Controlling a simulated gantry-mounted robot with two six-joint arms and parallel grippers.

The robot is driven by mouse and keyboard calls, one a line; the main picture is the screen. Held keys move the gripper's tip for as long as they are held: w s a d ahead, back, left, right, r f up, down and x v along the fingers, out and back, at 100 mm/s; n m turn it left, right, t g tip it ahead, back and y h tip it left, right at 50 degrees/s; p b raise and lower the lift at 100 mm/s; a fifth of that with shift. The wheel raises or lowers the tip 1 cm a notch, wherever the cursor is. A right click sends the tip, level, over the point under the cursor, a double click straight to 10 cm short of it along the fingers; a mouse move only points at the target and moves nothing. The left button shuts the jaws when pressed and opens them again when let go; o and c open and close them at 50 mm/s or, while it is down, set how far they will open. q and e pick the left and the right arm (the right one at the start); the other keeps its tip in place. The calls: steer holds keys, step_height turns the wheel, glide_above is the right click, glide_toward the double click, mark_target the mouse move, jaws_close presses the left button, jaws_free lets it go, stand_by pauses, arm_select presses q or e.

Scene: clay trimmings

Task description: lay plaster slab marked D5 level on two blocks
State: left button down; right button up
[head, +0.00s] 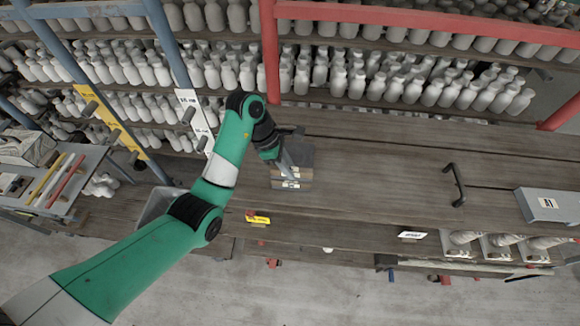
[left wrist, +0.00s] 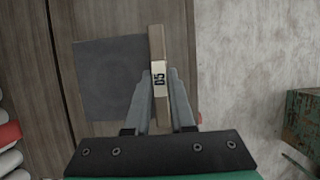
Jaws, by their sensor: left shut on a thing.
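My left gripper (head: 287,168) points down at the worktop, with its fingers shut on a narrow tan slab. In the left wrist view this slab (left wrist: 157,45) stands edge-up between the gripper fingers (left wrist: 159,90), and its white label seems to read D5. In the head view two tan bars with pale labels lie close together, an upper bar (head: 302,173) at the fingertips and a lower bar (head: 302,185) just below. I cannot tell whether the lower bar is a separate piece. I cannot make out two support blocks. My right gripper is not in view.
A dark square plate (head: 302,150) lies beside the bars; it also shows in the left wrist view (left wrist: 105,80). The worktop (head: 375,175) is clear to the right, up to a black handle (head: 458,185) and a grey box (head: 545,205). A red and yellow item (head: 258,217) sits at the front edge.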

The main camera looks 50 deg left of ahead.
arm_select(q)
steer(key=shift+f, duration=0.25)
stand_by(0.3)
steer(key=c, duration=0.7)
jaws_free()
